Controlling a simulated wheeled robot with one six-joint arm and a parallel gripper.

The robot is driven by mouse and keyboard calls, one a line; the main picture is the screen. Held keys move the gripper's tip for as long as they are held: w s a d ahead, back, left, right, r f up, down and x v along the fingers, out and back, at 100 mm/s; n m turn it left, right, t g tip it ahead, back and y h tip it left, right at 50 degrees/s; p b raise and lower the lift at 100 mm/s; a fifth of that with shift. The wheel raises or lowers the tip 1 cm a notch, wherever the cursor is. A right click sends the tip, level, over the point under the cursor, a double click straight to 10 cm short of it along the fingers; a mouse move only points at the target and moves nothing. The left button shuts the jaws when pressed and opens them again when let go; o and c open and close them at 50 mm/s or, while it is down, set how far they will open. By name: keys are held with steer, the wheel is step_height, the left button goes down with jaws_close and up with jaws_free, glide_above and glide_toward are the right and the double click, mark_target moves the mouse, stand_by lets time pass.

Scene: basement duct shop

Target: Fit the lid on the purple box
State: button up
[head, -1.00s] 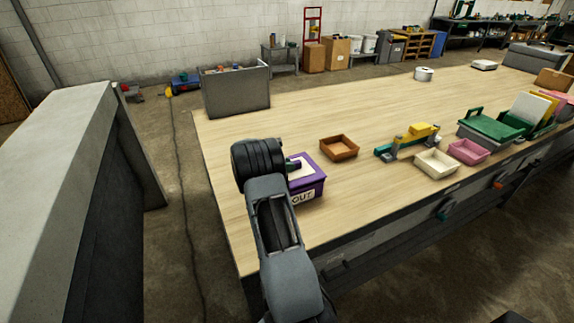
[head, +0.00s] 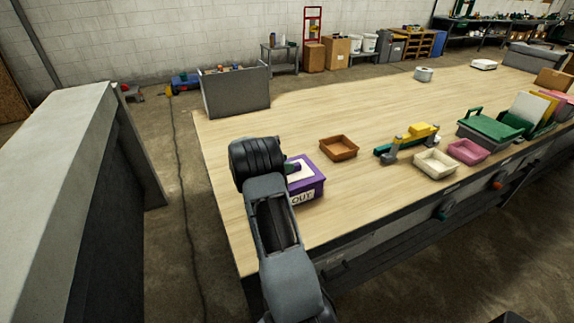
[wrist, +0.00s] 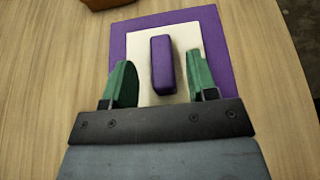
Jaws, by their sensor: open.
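The purple box (head: 312,187) stands on the near left part of the wooden table, with a white "OUT" label on its front. On its top, the wrist view shows a cream panel (wrist: 140,43) inside a purple border (wrist: 222,60), with a raised purple bar handle (wrist: 162,82) in the middle. I cannot tell whether the lid is fully seated. My gripper (wrist: 162,60) is open, its green fingers on either side of the handle with gaps on both sides. In the head view my wrist hides the box's left part.
A brown tray (head: 338,147) lies just behind the box. A green and yellow tool (head: 408,141), a cream tray (head: 436,164) and a pink tray (head: 467,151) are to the right. A grey bin (head: 236,92) stands at the table's far left corner. The table behind the brown tray is clear.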

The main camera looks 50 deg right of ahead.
steer(key=b+v, duration=0.2)
steer(key=v, duration=0.9)
steer(key=s+a+r+m+t+y, duration=0.1)
steer(key=s+a+m+t+y, duration=0.2)
steer(key=s+a, duration=0.4)
steer(key=s+a+r+m+t+y, duration=0.2)
steer(key=s+a+m+y, duration=0.3)
steer(key=a, duration=0.7)
steer(key=s+a+r+m+t+y, duration=0.1)
steer(key=s+a+m+t+y, duration=0.2)
steer(key=s+a, duration=0.5)
steer(key=a+m+y, duration=0.1)
steer(key=a+m, duration=0.1)
steer(key=shift+s+a+r+m+t+y, duration=0.3)
steer(key=shift+s+m, duration=0.05)
steer(key=shift+m, duration=0.05)
steer(key=shift+d, duration=0.1)
